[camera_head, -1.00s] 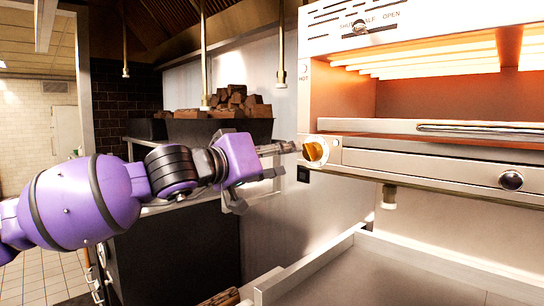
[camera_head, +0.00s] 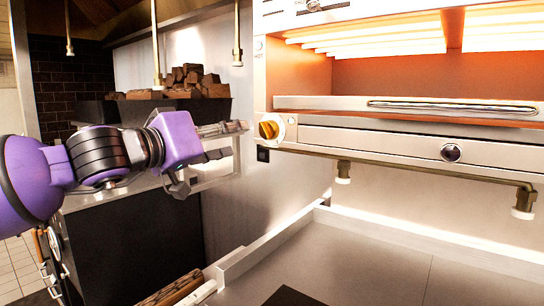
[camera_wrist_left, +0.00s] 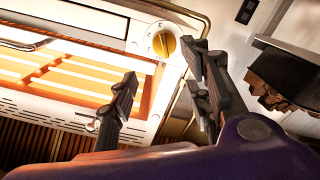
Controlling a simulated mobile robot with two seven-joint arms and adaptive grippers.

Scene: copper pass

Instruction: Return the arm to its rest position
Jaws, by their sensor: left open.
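My left gripper (camera_head: 234,140) is open and empty, with its purple wrist reaching in from the left. Its fingertips are just left of the orange-yellow knob (camera_head: 268,129) on the front of the steel grill unit, with a small gap in the picture. In the left wrist view the two dark fingers are spread wide (camera_wrist_left: 160,62). The knob (camera_wrist_left: 161,44) shows beyond them on its round white dial, between the fingertips in the picture. Nothing is held. My right gripper is not in view.
The grill unit (camera_head: 400,135) with glowing elements fills the right. A steel counter with a raised rim (camera_head: 270,243) lies below. Wood chunks (camera_head: 195,80) are piled in a dark container behind my gripper. Brass pipes (camera_head: 155,45) hang above.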

